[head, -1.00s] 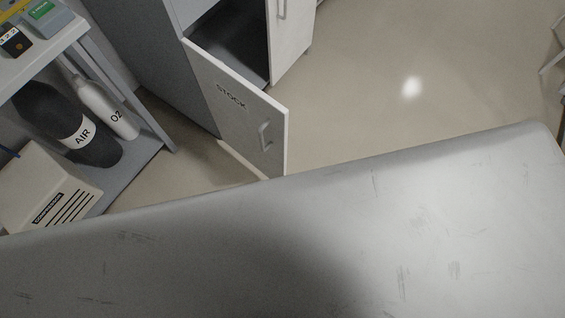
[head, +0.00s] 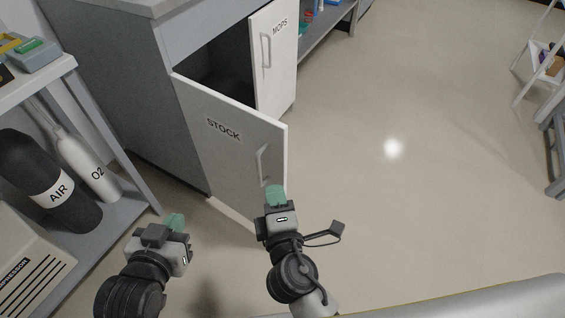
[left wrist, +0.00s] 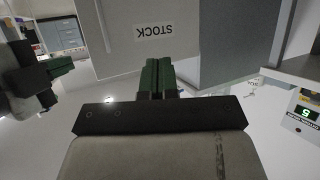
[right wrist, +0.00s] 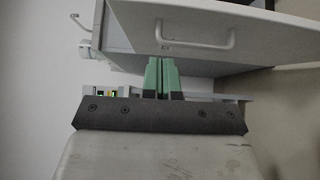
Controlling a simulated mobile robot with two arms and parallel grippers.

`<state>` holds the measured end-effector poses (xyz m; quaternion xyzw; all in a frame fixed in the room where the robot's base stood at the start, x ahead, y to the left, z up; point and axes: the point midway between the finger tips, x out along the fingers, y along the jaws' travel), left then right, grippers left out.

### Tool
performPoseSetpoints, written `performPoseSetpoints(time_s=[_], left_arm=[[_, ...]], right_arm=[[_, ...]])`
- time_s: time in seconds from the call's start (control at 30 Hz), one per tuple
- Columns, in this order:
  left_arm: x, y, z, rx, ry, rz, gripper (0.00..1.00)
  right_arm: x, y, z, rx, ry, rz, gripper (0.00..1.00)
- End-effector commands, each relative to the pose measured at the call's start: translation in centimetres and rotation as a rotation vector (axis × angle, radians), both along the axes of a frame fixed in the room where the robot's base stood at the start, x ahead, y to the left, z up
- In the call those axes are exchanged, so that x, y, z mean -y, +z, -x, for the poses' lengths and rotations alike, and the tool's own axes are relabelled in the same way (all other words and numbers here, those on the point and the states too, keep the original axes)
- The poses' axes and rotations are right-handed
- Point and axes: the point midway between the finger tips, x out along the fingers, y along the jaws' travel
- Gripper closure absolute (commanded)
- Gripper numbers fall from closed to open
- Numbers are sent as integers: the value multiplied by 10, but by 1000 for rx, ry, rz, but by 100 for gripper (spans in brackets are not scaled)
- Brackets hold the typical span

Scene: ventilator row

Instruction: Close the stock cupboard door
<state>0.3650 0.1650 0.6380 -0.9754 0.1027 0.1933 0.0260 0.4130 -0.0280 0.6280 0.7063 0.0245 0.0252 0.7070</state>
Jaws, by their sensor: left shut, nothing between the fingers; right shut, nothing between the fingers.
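The stock cupboard door (head: 225,150) is grey-white, lettered STOCK, and stands swung open, showing the dark inside of the cupboard (head: 212,75). Its bar handle (head: 262,165) is near the free edge. In the left wrist view the STOCK label (left wrist: 154,30) appears upside down. My right gripper (head: 274,190) is shut and empty, at the lower free edge of the door in the head view; I cannot tell whether it touches. In the right wrist view the handle (right wrist: 195,42) lies beyond its fingers. My left gripper (head: 174,221) is shut and empty, left of the door, near the shelf unit.
The MOPS door (head: 274,60) beside the opening looks shut. A shelf unit (head: 125,205) with AIR (head: 45,180) and O2 (head: 88,165) cylinders stands close on the left. Open floor (head: 420,190) lies to the right, with a white stepladder (head: 535,70) far right.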

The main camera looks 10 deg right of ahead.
Motion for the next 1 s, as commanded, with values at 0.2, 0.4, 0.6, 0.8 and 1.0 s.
performPoseSetpoints(time_s=[0.2, 0.4, 0.6, 0.8, 1.0], left_arm=[[-2, -5, 4, -48, 3, -11, 100], [-4, -10, 8, -94, 7, -23, 100], [-5, -12, 9, -108, 8, -26, 100], [-5, -13, 9, -110, 8, -26, 100], [-5, -12, 9, -111, 8, -27, 100]], right_arm=[[-3, 1, -49, 3, 0, 0, 100], [14, 0, -73, 1, 1, 2, 100], [22, 0, -82, -1, 1, -1, 100], [23, -1, -82, -1, 1, -1, 100], [23, 0, -83, -1, 2, 0, 100]])
